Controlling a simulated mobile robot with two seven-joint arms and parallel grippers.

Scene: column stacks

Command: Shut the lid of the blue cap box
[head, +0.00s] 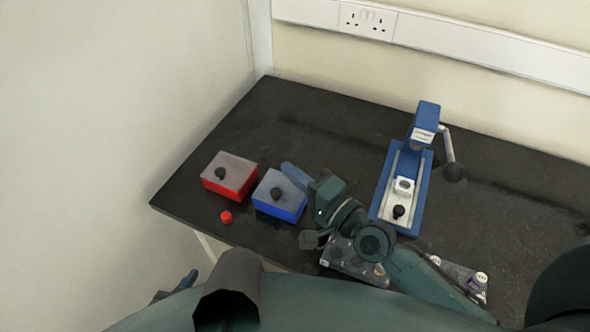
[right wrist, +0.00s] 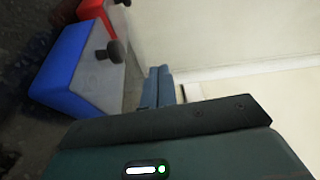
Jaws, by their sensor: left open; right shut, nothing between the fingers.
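The blue cap box (head: 278,208) stands on the dark bench, with a grey lid (head: 268,187) lying flat across its top and a black knob (head: 277,193) on it. The lid looks shut. The box also shows in the right wrist view (right wrist: 62,68). My right gripper (head: 290,170) is shut and empty, its blue fingers at the box's back right edge; I cannot tell whether they touch the lid. The fingers also show in the right wrist view (right wrist: 158,86). My left gripper (head: 190,277) is open, low at the left, off the bench's front edge and partly hidden by my arm.
A red box (head: 232,187) with a similar lid stands left of the blue one. A small red cap (head: 226,217) lies in front of them. A blue press (head: 419,187) with a lever stands to the right. Racks (head: 345,262) lie near the front edge, partly behind my right arm.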

